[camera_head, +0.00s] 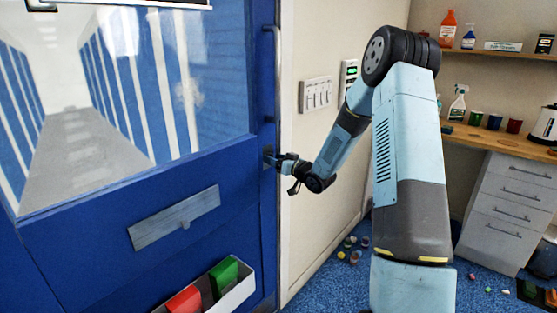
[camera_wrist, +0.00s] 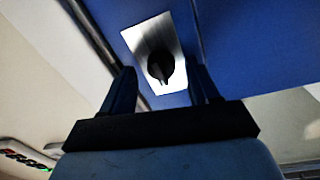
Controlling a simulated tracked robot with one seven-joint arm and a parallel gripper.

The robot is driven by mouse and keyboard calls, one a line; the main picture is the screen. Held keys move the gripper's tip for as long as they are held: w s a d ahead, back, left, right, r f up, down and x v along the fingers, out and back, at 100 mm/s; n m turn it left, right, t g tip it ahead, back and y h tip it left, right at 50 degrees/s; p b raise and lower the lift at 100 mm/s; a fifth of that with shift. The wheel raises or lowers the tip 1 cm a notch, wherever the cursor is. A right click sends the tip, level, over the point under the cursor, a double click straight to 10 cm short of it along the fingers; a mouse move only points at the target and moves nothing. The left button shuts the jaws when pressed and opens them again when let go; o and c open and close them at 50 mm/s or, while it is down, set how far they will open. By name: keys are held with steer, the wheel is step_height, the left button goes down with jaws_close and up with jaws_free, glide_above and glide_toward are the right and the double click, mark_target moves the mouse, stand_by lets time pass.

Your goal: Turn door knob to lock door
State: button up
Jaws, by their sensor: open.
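The blue door (camera_head: 90,240) with a large window fills the left of the head view. Its lock knob (camera_wrist: 160,66) is dark and sits on a bright metal plate (camera_wrist: 150,40) in the wrist view. My gripper (camera_wrist: 165,85) is open, with one finger on each side of the knob in that view. I cannot tell whether either finger touches it. In the head view my gripper (camera_head: 277,160) is at the door's right edge, by the metal plate (camera_head: 268,156), and the knob is hidden there.
A vertical handle (camera_head: 277,75) runs along the door edge above my gripper. A white tray (camera_head: 235,297) with red and green items is on the door's lower part. Wall switches (camera_head: 316,94) and a wooden counter (camera_head: 500,140) are to the right. Small items (camera_head: 350,250) lie on the floor.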

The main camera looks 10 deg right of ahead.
steer(key=shift+w+a, duration=0.1)
steer(key=shift+w, duration=0.15)
steer(key=shift+c, duration=0.3)
